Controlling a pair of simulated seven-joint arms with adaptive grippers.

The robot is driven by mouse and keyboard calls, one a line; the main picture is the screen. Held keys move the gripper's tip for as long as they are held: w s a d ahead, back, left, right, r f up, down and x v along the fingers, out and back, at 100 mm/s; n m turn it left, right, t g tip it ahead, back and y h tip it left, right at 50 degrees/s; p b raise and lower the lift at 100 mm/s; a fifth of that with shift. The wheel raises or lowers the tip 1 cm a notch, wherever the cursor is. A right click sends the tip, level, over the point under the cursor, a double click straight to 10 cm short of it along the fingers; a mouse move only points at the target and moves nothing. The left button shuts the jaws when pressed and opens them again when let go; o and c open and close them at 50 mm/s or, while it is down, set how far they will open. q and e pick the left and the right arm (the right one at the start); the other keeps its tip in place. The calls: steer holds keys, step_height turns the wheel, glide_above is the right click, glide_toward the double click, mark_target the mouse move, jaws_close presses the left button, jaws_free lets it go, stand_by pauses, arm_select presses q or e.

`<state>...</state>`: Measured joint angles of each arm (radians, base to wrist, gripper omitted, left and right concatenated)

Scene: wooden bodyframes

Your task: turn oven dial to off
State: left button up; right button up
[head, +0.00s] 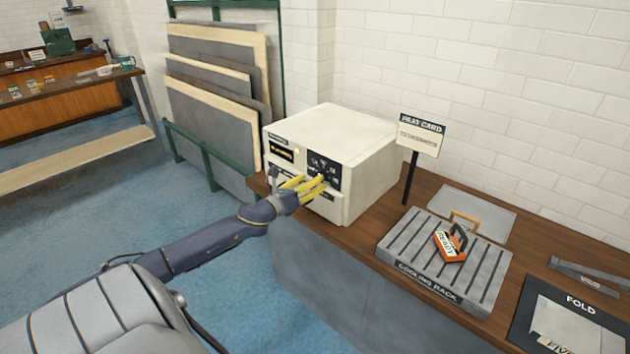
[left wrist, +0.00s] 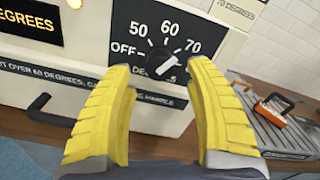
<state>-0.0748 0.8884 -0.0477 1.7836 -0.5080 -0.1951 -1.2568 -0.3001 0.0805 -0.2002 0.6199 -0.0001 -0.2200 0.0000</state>
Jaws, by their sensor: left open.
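The oven is a cream box (head: 345,140) on the wooden counter, with a black dial panel (head: 324,165) on its front. In the left wrist view the dial (left wrist: 158,62) is a small round knob with a white mark, and OFF, 50, 60 and 70 are printed around it. The mark's exact pointing is hard to tell. My left gripper (head: 314,181) has yellow fingers and is at the oven front. It is open, with its fingers (left wrist: 160,72) on either side of the dial; whether they touch it is unclear. My right gripper is not in view.
A dark handle (left wrist: 45,108) sticks out below the panel. Boards lean on the wall at left.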

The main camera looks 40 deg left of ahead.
arm_select(q)
steer(key=shift+w, duration=1)
jaws_close()
